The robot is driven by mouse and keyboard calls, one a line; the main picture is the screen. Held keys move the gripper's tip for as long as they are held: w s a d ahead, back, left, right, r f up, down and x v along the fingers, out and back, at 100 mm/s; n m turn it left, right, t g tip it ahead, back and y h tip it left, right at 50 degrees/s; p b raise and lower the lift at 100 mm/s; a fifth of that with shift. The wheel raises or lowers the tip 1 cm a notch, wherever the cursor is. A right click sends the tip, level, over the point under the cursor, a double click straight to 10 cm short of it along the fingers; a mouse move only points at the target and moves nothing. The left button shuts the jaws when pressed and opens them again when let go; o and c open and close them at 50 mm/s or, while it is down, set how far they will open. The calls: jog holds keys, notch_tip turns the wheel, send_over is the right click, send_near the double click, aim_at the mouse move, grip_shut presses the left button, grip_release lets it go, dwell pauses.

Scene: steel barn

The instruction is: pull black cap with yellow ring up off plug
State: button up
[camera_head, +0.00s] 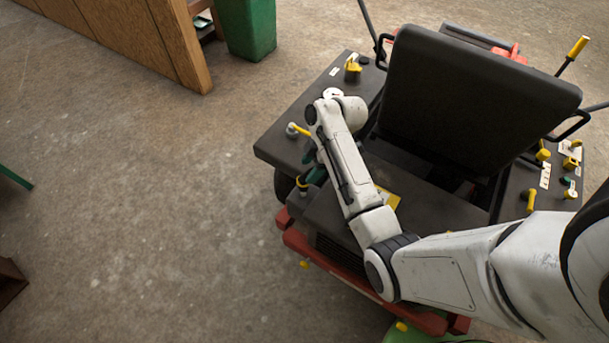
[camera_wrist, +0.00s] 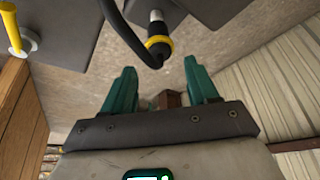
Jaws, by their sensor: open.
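The black cap with the yellow ring (camera_wrist: 158,43) shows in the wrist view, beyond my fingertips and roughly in line with the gap between them. It sits at the end of a dark plug (camera_wrist: 157,18) with a pale band. My gripper (camera_wrist: 158,66) is open, with two green fingers apart and nothing between them. The fingers do not appear to touch the cap. In the head view my gripper (camera_head: 314,164) is partly hidden under my arm, beside the mower's rear left corner. A small yellow ring (camera_head: 302,184) shows just below it; the cap is otherwise hard to make out there.
A black cable (camera_wrist: 125,35) curves close beside the cap. A yellow lever (camera_wrist: 13,30) stands on the dark panel at left. The mower's black seat (camera_head: 470,85) rises right of my arm.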

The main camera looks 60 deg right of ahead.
jog(key=shift+v, duration=1.4)
jog(key=s+a+r+m+g+h, duration=0.2)
jog(key=s+a+m, duration=0.8)
jog(key=s+a, duration=0.5)
jog(key=s+h, duration=0.1)
jog(key=s, duration=0.1)
jog(key=shift+s+a+h, duration=0.3)
jog(key=shift+s, duration=0.05)
